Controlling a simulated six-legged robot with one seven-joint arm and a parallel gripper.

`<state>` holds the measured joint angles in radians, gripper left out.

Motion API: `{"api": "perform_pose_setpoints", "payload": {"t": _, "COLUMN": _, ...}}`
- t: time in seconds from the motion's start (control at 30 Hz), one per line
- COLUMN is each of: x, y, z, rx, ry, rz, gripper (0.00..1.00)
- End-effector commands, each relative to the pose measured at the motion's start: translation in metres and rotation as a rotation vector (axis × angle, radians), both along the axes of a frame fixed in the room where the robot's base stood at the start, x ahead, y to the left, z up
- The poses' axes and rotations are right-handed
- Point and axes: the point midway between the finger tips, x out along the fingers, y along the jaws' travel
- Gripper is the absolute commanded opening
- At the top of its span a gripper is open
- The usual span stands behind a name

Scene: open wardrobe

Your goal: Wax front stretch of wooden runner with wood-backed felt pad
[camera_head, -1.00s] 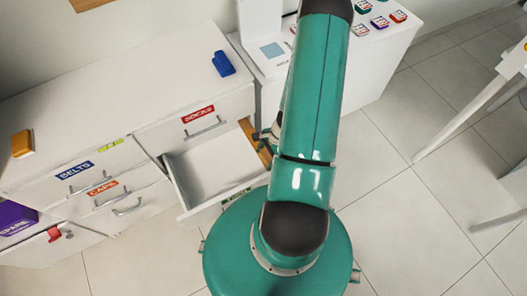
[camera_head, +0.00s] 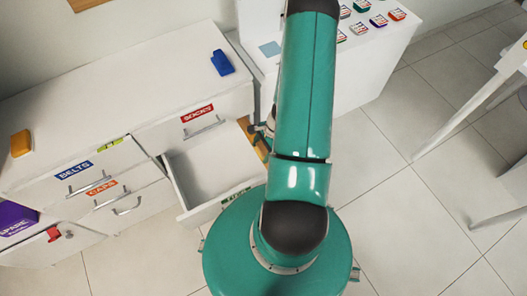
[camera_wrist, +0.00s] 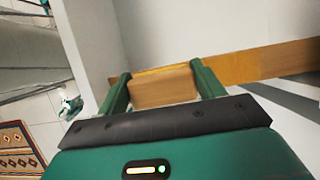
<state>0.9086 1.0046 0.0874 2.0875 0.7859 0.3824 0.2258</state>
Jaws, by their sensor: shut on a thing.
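In the wrist view my gripper (camera_wrist: 163,88) is shut on the wood-backed felt pad (camera_wrist: 165,86), with a green finger on each side of the block. The wooden runner (camera_wrist: 265,62) is a light brown strip running across behind and to the right of the pad. The pad overlaps the runner in this view; I cannot tell whether they touch. In the head view, part of the runner (camera_head: 253,135) shows beside the open drawer, and my arm hides my gripper and the pad.
The open white drawer (camera_head: 212,167) juts from the white cabinet (camera_head: 110,95). A blue object (camera_head: 222,63) and an orange one (camera_head: 21,143) sit on top. A purple box (camera_head: 15,220) is at lower left. A patterned rug (camera_wrist: 14,145) shows in the wrist view. Tiled floor is open at right.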

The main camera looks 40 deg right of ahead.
Motion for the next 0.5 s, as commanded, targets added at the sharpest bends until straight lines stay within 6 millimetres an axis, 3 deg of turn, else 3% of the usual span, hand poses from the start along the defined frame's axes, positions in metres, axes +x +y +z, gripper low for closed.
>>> {"api": "perform_pose_setpoints", "payload": {"t": 0.5, "x": 0.029, "y": -0.009, "z": 0.000, "rx": -0.002, "ry": -0.001, "rz": 0.001, "gripper": 0.41}}
